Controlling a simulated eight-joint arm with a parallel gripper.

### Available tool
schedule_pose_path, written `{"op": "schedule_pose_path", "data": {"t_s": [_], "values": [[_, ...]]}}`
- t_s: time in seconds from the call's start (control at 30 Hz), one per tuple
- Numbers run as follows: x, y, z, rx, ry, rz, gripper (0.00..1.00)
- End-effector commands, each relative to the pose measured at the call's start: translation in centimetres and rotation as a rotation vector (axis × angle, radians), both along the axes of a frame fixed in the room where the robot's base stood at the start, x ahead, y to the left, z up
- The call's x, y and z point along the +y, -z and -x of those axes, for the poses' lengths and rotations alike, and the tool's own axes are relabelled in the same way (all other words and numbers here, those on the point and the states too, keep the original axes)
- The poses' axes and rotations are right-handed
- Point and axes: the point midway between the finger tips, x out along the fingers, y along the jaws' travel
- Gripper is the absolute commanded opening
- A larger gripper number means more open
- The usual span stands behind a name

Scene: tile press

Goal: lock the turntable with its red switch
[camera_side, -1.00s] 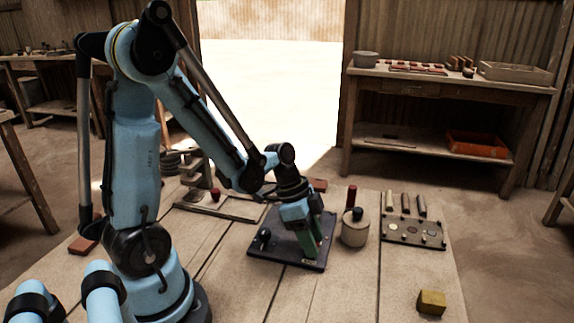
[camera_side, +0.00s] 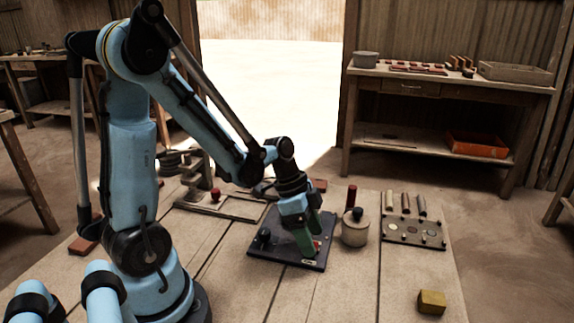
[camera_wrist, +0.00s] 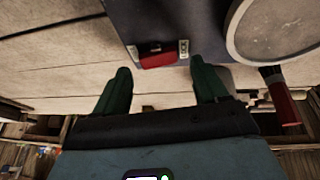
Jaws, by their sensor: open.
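In the side view the switch (camera_side: 317,245) is a small red patch beside my fingers. My gripper (camera_wrist: 160,72) has two green fingers, spread apart and empty, one either side of the switch in the picture. In the side view my gripper (camera_side: 309,248) points down just over the dark plate (camera_side: 270,255). A round grey top (camera_wrist: 285,25) shows near the switch; I cannot tell if it is the turntable.
A pale drum (camera_side: 355,232) with a dark knob stands right of the plate, a red handle (camera_side: 352,194) behind it. The handle shows in the wrist view (camera_wrist: 280,98). A studded plate (camera_side: 413,232) and yellow block (camera_side: 431,302) lie further right.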

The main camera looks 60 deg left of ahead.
Motion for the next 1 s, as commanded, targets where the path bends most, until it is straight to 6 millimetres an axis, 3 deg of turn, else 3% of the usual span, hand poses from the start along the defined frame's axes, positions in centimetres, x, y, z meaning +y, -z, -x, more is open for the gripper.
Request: {"op": "schedule_pose_path", "data": {"t_s": [0.7,1.0], "values": [[3.2,-8.6,1.9,0.001,-0.002,0.000,0.72],[3.8,-10.1,2.3,0.001,-0.001,0.001,0.72]]}}
